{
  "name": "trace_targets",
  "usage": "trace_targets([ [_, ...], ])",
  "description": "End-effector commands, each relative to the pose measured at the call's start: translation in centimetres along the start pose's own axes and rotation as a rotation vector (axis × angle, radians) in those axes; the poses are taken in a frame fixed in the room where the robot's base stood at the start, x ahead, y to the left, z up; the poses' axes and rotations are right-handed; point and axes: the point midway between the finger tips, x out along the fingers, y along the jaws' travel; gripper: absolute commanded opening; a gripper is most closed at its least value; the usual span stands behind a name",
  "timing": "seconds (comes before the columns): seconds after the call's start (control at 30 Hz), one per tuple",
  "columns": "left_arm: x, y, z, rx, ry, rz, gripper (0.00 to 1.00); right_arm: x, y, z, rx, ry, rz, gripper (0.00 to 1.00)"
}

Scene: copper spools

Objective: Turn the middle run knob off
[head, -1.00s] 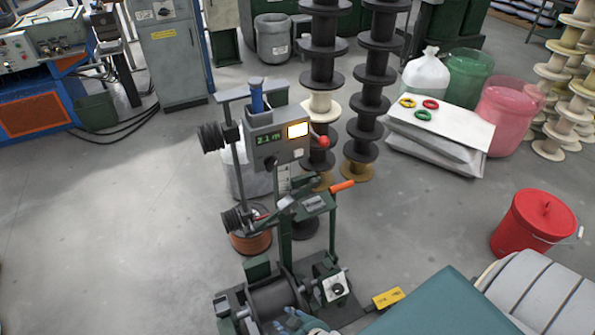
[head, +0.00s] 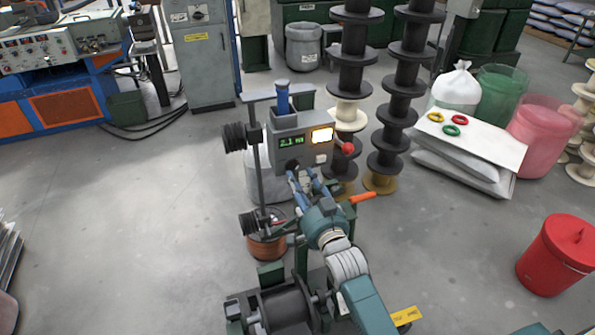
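A grey control box (head: 300,145) stands on the machine's post in the middle of the head view. It has a green readout (head: 292,141), a lit white panel (head: 322,135) and a red ball (head: 347,148) at its right side. A dark knob (head: 292,164) is low on the box's front, partly covered. My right gripper (head: 297,178) reaches up from below, with its blue fingers just in front of this knob. I cannot tell whether they touch it or how far apart they are. The knob's setting is unreadable. My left gripper is out of view.
Below are an orange lever (head: 362,197), a copper spool (head: 267,248) and a dark drum (head: 285,306). Stacks of black spools (head: 405,95) stand close behind the box. A red bucket (head: 555,255) is at right.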

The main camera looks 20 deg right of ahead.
Motion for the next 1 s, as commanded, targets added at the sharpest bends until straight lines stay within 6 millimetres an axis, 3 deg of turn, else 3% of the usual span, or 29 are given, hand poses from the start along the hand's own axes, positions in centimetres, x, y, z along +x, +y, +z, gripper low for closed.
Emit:
trace_targets([
  [0.23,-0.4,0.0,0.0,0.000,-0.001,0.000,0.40,3.5,0.0,0.0,-0.001,-0.001,0.000,0.38],
  [0.63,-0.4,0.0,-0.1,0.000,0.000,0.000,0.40,4.2,0.0,0.1,-0.001,-0.001,0.000,0.38],
  [0.83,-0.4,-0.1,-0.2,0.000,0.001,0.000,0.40,4.2,0.0,0.1,-0.001,-0.001,0.000,0.00],
  [1.0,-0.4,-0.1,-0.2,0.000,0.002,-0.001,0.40,4.2,0.0,0.1,-0.002,-0.001,0.000,0.00],
])
